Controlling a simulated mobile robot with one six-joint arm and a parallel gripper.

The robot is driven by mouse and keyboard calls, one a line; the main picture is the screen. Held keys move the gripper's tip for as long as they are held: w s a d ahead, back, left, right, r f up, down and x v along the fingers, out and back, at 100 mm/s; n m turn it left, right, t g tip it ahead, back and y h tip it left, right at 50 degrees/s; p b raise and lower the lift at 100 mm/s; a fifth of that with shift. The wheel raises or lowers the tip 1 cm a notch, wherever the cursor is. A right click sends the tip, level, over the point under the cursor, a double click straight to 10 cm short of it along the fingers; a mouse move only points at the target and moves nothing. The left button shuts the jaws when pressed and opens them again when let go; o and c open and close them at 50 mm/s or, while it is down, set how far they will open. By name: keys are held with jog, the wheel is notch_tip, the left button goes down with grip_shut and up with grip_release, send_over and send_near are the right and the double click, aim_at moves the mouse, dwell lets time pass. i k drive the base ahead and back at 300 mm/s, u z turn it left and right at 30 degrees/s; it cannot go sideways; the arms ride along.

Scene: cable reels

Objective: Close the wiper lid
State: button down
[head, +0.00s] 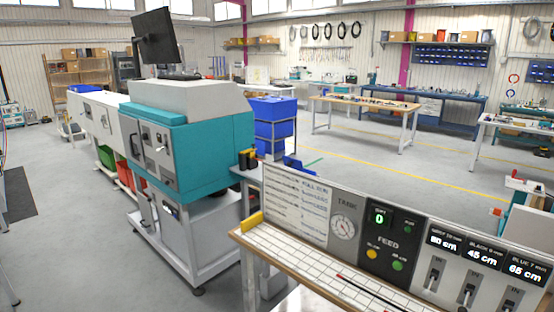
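I cannot pick out a wiper lid with certainty in the head view. A large teal and white machine (198,140) stands left of centre, with small panels on its near face. A control panel (345,222) stands on a bench at the lower right. It carries a TANK dial, a FEED section reading 0, yellow and green buttons, and several levers under length displays. My gripper is not in view.
The bench (294,259) has a white gridded top with a thin dark and red rod on it. Blue bins (272,122) stand behind the teal machine. Workbenches (366,106) line the back. Open grey floor lies at the left and centre right.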

aim_at(297, 164)
jog(key=u, duration=0.3)
jog(key=i, duration=0.8)
jog(key=u, duration=1.15)
jog(key=i, duration=0.85)
jog(key=u, duration=0.55)
